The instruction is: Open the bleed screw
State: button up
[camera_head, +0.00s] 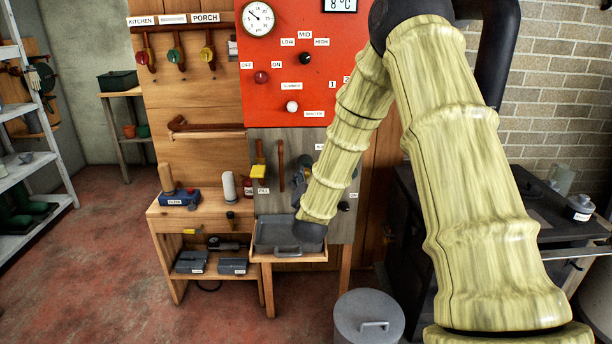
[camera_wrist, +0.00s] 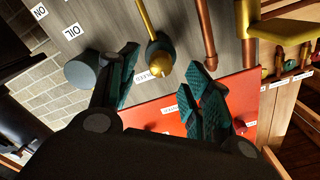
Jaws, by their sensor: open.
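In the wrist view, a brass fitting (camera_wrist: 163,68) with a rounded end and a dark collar stands on the grey panel (camera_wrist: 110,25). A small white label beside it appears to read BLEED, so I take it as the bleed screw. My gripper (camera_wrist: 168,72) is open, with one teal ridged finger on each side of the fitting in the picture. The fitting appears beyond the fingertips; I cannot tell how far, and I see no contact.
A grey cylindrical knob (camera_wrist: 82,70) sits beside one finger, near an OIL label. A copper pipe (camera_wrist: 204,35) and a yellow handle (camera_wrist: 285,25) are on the other side. In the head view, a grey tray (camera_head: 285,250) stands below the panel, and a lidded bin (camera_head: 368,318) is on the floor.

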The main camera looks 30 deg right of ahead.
aim_at(306, 176)
jog(key=shift+x, duration=2.2)
jog(key=c, duration=1.1)
